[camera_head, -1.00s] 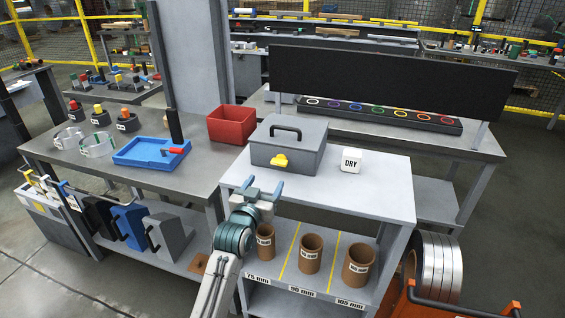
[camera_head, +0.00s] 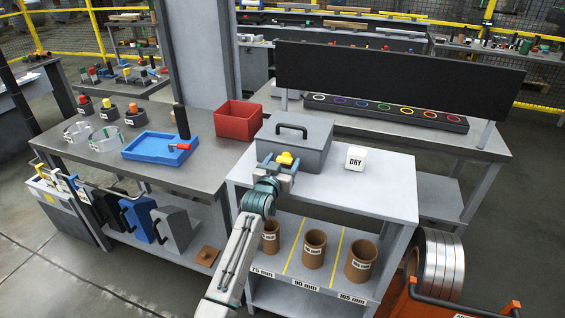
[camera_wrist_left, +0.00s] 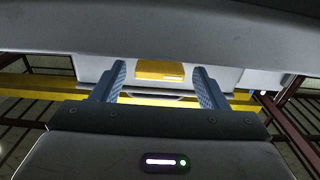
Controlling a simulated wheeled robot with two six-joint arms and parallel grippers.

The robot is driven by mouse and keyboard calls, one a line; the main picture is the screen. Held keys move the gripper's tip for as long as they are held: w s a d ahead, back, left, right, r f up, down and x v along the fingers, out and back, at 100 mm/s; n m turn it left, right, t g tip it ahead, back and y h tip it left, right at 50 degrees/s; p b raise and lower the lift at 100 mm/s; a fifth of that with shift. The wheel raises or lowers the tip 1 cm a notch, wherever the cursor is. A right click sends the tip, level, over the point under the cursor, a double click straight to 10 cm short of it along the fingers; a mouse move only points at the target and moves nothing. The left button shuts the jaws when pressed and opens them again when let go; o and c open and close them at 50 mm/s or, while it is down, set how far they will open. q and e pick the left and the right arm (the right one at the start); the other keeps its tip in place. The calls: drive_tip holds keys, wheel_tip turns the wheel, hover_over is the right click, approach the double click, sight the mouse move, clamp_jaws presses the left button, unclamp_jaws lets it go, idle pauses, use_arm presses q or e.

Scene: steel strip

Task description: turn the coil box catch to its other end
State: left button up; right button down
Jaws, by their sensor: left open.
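The coil box (camera_head: 301,136) is a grey lidded box with a dark handle on top, standing on the light grey bench. Its yellow catch (camera_head: 285,158) is on the front face; it also shows in the left wrist view (camera_wrist_left: 160,71). My left gripper (camera_head: 279,166) is right in front of the catch. In the left wrist view its two blue fingers (camera_wrist_left: 160,88) are open, one to each side of the catch, with gaps between. I cannot tell whether the fingertips reach past its front. My right gripper is not in view.
A white block marked DRY (camera_head: 356,158) stands right of the box. A red bin (camera_head: 238,122) and a blue tray (camera_head: 160,148) are on the left table. Brown tubes (camera_head: 314,250) stand on the shelf below. A black panel (camera_head: 390,80) rises behind.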

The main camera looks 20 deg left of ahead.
use_arm(q)
drive_tip(key=shift+c, duration=0.5)
drive_tip(key=c, duration=0.7)
drive_tip(key=shift+c, duration=0.9)
drive_tip(key=shift+m+b, duration=0.4)
drive_tip(key=shift+m, duration=0.8)
drive_tip(key=m, duration=0.3)
drive_tip(key=shift+d+b, duration=0.1)
drive_tip(key=shift+b, duration=0.2)
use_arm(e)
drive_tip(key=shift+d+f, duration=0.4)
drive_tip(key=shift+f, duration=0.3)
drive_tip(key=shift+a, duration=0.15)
use_arm(q)
drive_tip(key=o, duration=1)
